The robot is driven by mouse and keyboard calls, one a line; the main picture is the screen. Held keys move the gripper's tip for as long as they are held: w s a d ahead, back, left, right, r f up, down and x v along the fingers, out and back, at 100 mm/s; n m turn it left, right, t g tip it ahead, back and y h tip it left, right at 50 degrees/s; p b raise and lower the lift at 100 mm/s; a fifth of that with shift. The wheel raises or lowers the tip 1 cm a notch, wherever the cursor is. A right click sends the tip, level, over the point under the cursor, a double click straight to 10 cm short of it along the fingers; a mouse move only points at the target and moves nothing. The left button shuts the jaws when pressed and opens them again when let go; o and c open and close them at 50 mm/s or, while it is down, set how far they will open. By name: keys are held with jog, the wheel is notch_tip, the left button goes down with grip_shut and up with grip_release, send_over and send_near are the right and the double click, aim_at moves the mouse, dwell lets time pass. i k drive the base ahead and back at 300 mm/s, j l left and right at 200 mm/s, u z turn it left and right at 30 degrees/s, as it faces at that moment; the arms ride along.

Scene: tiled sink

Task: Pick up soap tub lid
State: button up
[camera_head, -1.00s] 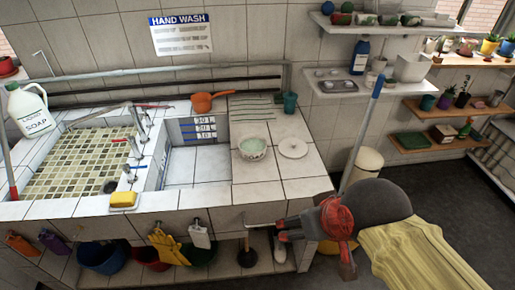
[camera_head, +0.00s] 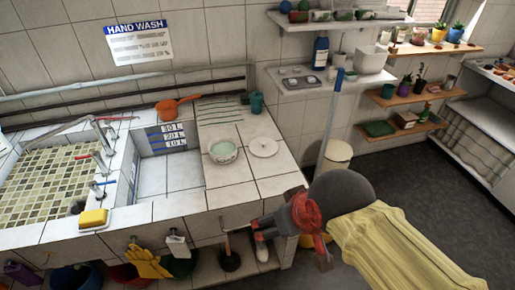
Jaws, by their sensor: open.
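The soap tub lid (camera_head: 264,147) is a flat, round white disc with a small knob. It lies on the white tiled counter (camera_head: 240,196), just right of the open soap tub (camera_head: 223,151), a bowl with pale green contents. My gripper (camera_head: 237,229) is in front of the counter's front edge, below and in front of the lid, well apart from it. It points left, its jaws are open, and I see nothing held. Its fingers are small and dark in this view. My arm covers part of the counter's right front corner.
An orange pan (camera_head: 177,104) and a teal cup (camera_head: 257,103) stand behind the tub. A yellow sponge (camera_head: 93,218) lies at the left front edge. A blue-topped pole (camera_head: 332,120) rises right of the counter. The tiles in front of the lid are clear.

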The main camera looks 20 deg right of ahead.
aim_at(262, 147)
jog(key=i+z, duration=0.5)
jog(key=i+j+z, duration=0.3)
jog(key=i+z, duration=0.2)
